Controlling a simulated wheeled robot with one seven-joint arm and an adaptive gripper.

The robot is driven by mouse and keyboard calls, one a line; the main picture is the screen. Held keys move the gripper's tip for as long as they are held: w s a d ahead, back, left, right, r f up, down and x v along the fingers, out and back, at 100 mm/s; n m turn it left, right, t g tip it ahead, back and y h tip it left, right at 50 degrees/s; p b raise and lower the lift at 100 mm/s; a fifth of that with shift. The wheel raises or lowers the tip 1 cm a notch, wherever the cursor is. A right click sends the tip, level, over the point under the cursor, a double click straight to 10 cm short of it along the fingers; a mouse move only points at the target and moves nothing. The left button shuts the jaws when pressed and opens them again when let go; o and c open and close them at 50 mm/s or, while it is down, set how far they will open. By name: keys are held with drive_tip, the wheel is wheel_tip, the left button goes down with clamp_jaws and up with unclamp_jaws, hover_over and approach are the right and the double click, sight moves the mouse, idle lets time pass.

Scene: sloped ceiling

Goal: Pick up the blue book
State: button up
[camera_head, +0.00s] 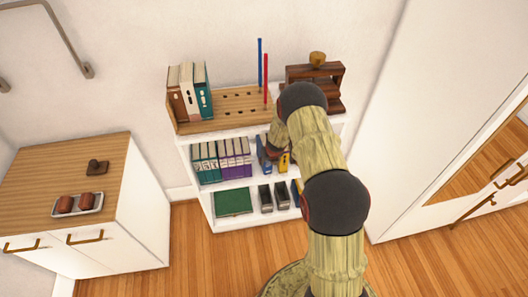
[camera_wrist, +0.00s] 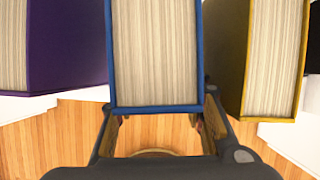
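The blue book (camera_wrist: 155,110) fills the upper middle of the wrist view, its page edges and blue cover rim facing the camera. In the head view the blue book (camera_head: 263,152) shows on the middle shelf of the white bookcase (camera_head: 206,205). My gripper (camera_wrist: 158,125) has one finger close along each side of the book. Whether the fingers press on its covers cannot be told. In the head view my arm covers much of the gripper and of the shelf's right part.
A purple book (camera_wrist: 70,60) stands to the left and a yellow book (camera_wrist: 272,60) to the right in the wrist view. Teal and purple books (camera_head: 220,160) stand farther left on the shelf. A wooden cabinet (camera_head: 40,190) is at the left; floor (camera_head: 200,265) lies in front.

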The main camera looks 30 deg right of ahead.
clamp_jaws()
idle(0.7)
drive_tip(key=shift+w+r, duration=0.1)
